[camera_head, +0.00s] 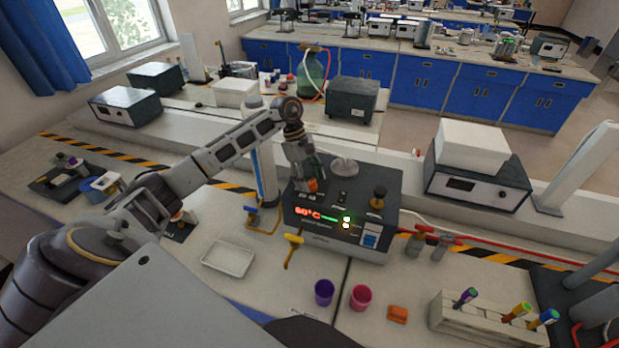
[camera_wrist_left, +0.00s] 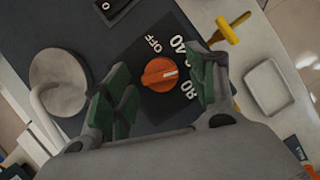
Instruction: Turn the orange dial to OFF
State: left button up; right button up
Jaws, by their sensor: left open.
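The orange dial (camera_wrist_left: 158,76) sits on a dark plate on top of the dark heater unit (camera_head: 376,217). The dial also shows small in the head view (camera_head: 312,185), partly covered by my gripper. Its white mark points right in the wrist view, away from the OFF label (camera_wrist_left: 154,44) and towards the side with the number labels. My left gripper (camera_head: 306,170) points down over the dial. In the wrist view its green-padded fingers (camera_wrist_left: 163,88) are open on either side of the dial, with gaps on both sides. My right gripper is not in view.
The unit has a lit red temperature display (camera_head: 307,213) and a black-and-gold knob (camera_head: 378,197) at right. A white tray (camera_head: 229,259), purple cup (camera_head: 324,292) and pink cup (camera_head: 361,297) stand on the bench.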

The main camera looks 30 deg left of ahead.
pick_arm(q)
jog(key=c, duration=1)
